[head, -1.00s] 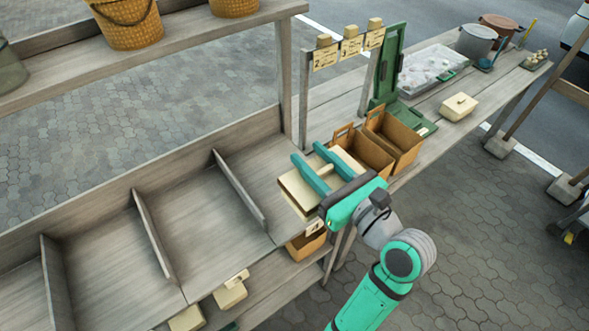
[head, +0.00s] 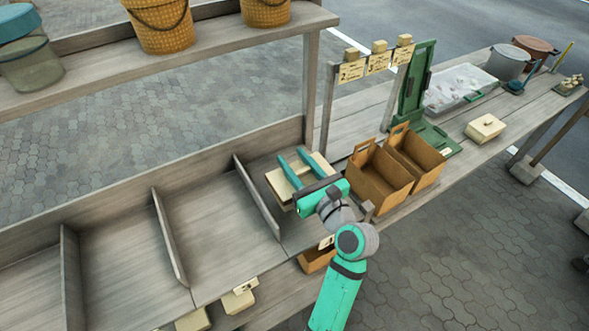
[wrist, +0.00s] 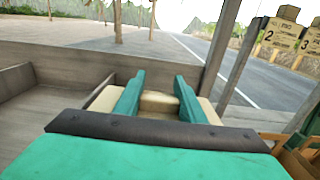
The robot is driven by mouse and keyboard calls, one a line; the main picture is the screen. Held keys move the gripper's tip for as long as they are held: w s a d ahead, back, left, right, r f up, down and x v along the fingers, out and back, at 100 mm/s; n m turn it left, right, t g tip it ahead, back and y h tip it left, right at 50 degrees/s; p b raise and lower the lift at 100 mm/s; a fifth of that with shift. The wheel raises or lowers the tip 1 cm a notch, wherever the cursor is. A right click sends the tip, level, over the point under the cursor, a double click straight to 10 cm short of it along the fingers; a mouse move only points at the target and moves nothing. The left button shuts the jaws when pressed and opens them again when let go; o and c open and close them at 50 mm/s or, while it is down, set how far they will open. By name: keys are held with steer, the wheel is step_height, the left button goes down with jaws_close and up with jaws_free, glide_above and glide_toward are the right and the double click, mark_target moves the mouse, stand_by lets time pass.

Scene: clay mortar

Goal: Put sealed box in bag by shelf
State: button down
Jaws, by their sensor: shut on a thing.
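My gripper (head: 293,157) is shut on a cream box (head: 318,165) at the right-hand bay of the shelf. In the wrist view, the teal fingers of my gripper (wrist: 160,82) straddle a raised part of the cream box (wrist: 103,99). I cannot tell whether the box touches the bay floor. Two open brown bags stand on the table to the right of the gripper. The left bag (head: 372,187) is nearest the shelf, and the other bag (head: 424,163) is beside it. I cannot see their floors.
Thin dividers (head: 257,196) split the shelf (head: 210,230) into bays. A post (head: 311,90) rises behind the held box. Numbered signs (head: 377,62) stand behind the bags. A green board (head: 415,85), another cream box (head: 485,127) and a clear tray (head: 460,88) lie further right.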

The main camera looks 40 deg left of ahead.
steer(key=shift+a+f, duration=0.25)
steer(key=shift+f, duration=0.1)
steer(key=shift+w+f, duration=0.2)
steer(key=shift+f, duration=1.45)
steer(key=shift+f, duration=0.15)
steer(key=c, duration=1.2)
jaws_free()
steer(key=shift+o, duration=0.2)
